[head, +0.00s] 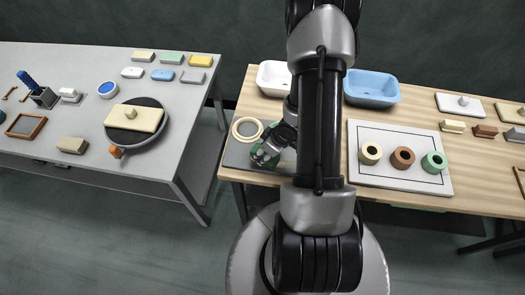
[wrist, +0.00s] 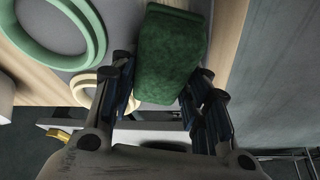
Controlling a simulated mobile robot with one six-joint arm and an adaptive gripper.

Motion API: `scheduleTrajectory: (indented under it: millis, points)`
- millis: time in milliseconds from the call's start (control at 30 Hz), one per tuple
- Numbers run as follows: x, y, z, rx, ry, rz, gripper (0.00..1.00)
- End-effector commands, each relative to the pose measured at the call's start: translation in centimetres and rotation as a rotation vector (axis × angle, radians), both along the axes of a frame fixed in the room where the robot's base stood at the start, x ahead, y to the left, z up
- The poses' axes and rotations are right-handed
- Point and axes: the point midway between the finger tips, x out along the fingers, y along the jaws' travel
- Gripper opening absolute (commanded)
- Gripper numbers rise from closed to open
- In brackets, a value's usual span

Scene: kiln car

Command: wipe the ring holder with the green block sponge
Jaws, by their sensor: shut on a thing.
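My gripper (wrist: 155,100) is shut on the green block sponge (wrist: 168,55), which sticks out beyond the fingers. In the head view the sponge (head: 259,158) shows at the wooden table's left end, partly covered by my gripper. It is over or on a grey board (head: 236,155); contact cannot be told. A cream ring (head: 247,129) lies on this board, and it also shows in the wrist view (wrist: 80,88). A pale green ring (wrist: 97,40) lies beside it, left of the sponge in the wrist view. Which piece is the ring holder is not clear.
A white basin (head: 272,78) and a blue basin (head: 371,88) stand at the back. A white board (head: 398,185) to the right carries cream, brown and green hollow pieces. A grey table (head: 60,108) on the left holds a turntable, several blocks and tools, with a gap between the tables.

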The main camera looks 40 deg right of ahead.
Motion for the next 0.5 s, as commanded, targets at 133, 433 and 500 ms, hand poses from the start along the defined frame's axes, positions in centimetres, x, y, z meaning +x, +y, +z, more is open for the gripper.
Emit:
scheduleTrajectory:
  millis: [133,433,500]
  points:
    - [-0.6,-0.5,0.0,0.001,0.002,-0.004,0.24]
    - [-2.7,-2.3,0.0,0.001,0.002,-0.005,0.24]
    - [-3.2,-2.7,0.1,0.001,0.002,-0.004,0.24]
